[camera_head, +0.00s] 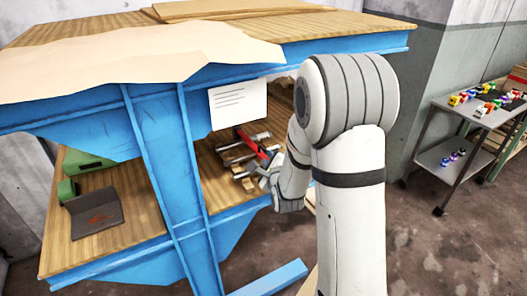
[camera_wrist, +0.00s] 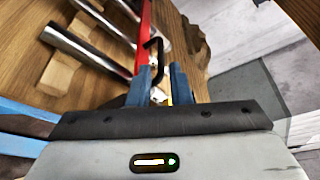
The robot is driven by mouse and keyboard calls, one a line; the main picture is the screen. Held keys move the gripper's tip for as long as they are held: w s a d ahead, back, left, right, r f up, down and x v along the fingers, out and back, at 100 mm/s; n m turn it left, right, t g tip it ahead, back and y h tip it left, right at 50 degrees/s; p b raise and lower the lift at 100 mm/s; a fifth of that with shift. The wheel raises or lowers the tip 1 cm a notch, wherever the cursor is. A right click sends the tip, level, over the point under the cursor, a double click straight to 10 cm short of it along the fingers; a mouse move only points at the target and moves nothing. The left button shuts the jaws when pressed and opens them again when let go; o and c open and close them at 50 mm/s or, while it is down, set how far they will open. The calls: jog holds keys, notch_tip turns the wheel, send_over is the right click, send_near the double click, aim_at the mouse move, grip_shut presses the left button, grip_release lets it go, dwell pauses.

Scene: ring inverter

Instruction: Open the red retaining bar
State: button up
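The red retaining bar (camera_wrist: 145,35) runs across metal cylinders (camera_wrist: 88,48) in the wrist view, with a black hooked handle (camera_wrist: 156,46) at its near end. In the head view the bar (camera_head: 250,143) lies over the cylinders (camera_head: 243,157) on the wooden lower shelf. My gripper (camera_wrist: 161,72) has two blue fingers standing apart, with the handle's end at or just beyond the gap between the tips. I cannot tell whether they touch it. In the head view my gripper (camera_head: 267,178) is small and partly hidden by my arm.
A blue workbench (camera_head: 160,150) surrounds the shelf, with a post left of the opening and a white paper sheet (camera_head: 238,104) above it. A green object (camera_head: 86,161) and dark panel (camera_head: 95,212) are at left. A metal cart (camera_head: 465,125) with colourful small items stands at right.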

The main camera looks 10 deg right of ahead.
aim_at(265, 152)
jog(key=p+x, duration=0.1)
jog(key=x, duration=0.6)
jog(key=shift+s, duration=0.1)
jog(key=shift+c, duration=0.2)
grip_shut()
